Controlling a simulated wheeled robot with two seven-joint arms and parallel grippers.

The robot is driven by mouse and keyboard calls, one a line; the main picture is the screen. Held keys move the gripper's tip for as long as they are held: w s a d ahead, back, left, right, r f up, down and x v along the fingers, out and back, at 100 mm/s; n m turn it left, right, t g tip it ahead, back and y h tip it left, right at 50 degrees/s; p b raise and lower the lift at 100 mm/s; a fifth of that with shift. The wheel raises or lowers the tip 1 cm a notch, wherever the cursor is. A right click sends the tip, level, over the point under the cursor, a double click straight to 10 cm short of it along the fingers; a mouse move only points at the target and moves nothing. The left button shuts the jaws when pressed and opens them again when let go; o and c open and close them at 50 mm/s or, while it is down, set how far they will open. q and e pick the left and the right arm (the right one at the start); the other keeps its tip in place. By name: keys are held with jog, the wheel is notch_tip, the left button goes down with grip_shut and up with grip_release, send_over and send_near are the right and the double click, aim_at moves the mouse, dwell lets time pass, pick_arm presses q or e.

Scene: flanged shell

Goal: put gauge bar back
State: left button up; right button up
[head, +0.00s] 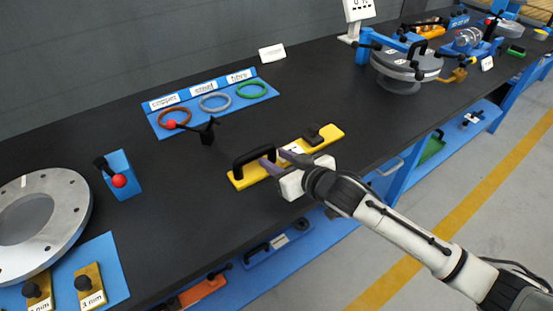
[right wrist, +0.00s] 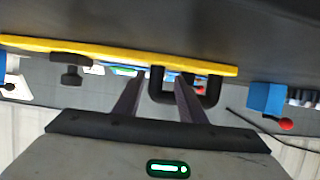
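The gauge bar appears to be the long yellow bar (head: 255,176) with a black U-shaped handle (head: 250,157) at its left end and a black knob (head: 313,139) near its right end. It lies on the dark bench. My right gripper (head: 283,157) is open at the handle's right end. In the right wrist view the bar (right wrist: 120,52) crosses the top, and the handle (right wrist: 212,92) shows partly behind the right finger of my gripper (right wrist: 160,95). One handle leg appears between the fingers; contact cannot be told. My left gripper is not in view.
Behind the bar are a blue plate with coloured rings (head: 215,103) and a red-tipped lever (head: 171,124). A blue block with a red ball (head: 121,177) and a metal flange (head: 75,210) are left. A blue clamp fixture (head: 405,60) stands back right. Bare bench surrounds the bar.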

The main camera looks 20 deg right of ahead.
jog(key=shift+s+f, duration=0.1)
jog(key=shift+f, duration=0.05)
jog(key=v, duration=1)
jog(key=shift+d+r, duration=0.1)
jog(key=shift+r, duration=0.15)
jog(key=s+d+f+m+g+h, duration=0.15)
jog(key=s+f+g, duration=0.4)
jog(key=s, duration=0.75)
jog(key=s+d+f+m+g+h, duration=0.1)
jog(key=s+d+f+g+h, duration=0.4)
jog(key=s, duration=0.8)
jog(key=w+a+f+t+y, duration=0.2)
jog(key=a+f+t, duration=0.1)
jog(key=f, duration=0.3)
jog(key=w+a+f+t+y, duration=0.1)
jog(key=a+f+t+y, duration=0.1)
jog(key=f, duration=0.5)
jog(key=shift+w+a+f+t, duration=0.35)
jog(key=shift+a+t, duration=0.1)
jog(key=shift+a, duration=0.45)
jog(key=shift+n, duration=0.25)
